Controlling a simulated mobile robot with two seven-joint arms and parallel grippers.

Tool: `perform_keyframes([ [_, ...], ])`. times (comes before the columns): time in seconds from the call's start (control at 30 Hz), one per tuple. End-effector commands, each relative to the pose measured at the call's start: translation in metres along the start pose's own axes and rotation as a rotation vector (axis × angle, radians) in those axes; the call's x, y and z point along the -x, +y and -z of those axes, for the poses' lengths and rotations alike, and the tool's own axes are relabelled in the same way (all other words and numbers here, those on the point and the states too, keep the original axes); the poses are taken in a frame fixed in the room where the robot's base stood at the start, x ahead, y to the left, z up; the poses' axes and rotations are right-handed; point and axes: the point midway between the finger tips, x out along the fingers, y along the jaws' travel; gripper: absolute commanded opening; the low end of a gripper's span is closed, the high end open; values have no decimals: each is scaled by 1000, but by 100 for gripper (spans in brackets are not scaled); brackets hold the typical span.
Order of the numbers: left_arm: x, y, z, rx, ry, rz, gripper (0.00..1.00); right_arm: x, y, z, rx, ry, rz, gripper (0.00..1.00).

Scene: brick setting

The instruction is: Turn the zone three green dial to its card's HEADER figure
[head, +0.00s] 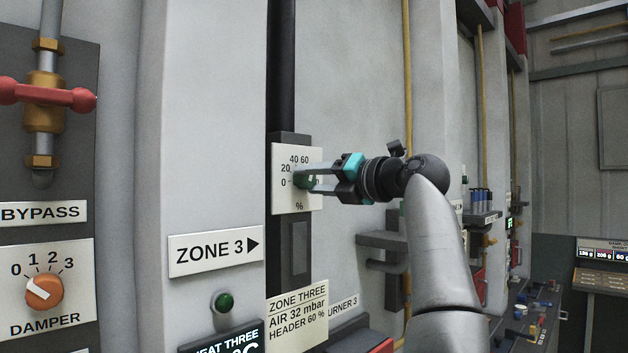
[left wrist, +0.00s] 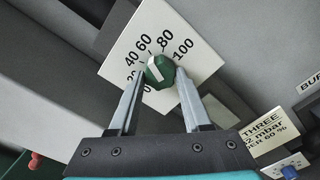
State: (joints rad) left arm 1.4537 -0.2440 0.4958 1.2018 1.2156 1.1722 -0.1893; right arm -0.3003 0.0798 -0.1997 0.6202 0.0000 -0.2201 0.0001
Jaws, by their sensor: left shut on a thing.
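The green dial (left wrist: 160,71) sits on a white scale plate (left wrist: 205,58) marked 0 to 100; the head view shows the plate (head: 312,204) with a % sign. My left gripper (head: 307,182) is shut on the dial, one finger on each side. In the left wrist view my left gripper (left wrist: 160,84) shows the dial between its fingertips. The dial's white mark points roughly toward the 40 and 60 marks; the exact reading is unclear. The zone three card (head: 297,312) reads AIR 32 mbar, HEADER 60 %. My right gripper is out of view.
A ZONE 3 sign (head: 216,251) and a green button (head: 223,302) are on the wall at lower left. An orange DAMPER dial (head: 44,293) and a red-handled valve (head: 46,97) are further left. Grey brackets (head: 383,240) jut out below my gripper.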

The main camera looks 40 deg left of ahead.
Motion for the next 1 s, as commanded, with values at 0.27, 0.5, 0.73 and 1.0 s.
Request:
perform_keyframes([
  [0.27, 1, 0, -1, 2, -4, 0, 63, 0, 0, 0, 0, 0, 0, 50],
  [0.5, 0, 0, 0, 2, -2, 0, 78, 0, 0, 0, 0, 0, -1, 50],
  [0.73, 5, -1, 0, 2, -2, 1, 78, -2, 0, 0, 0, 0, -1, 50],
  [1.0, 55, -2, 1, 3, -7, 4, 78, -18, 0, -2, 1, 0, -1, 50],
])
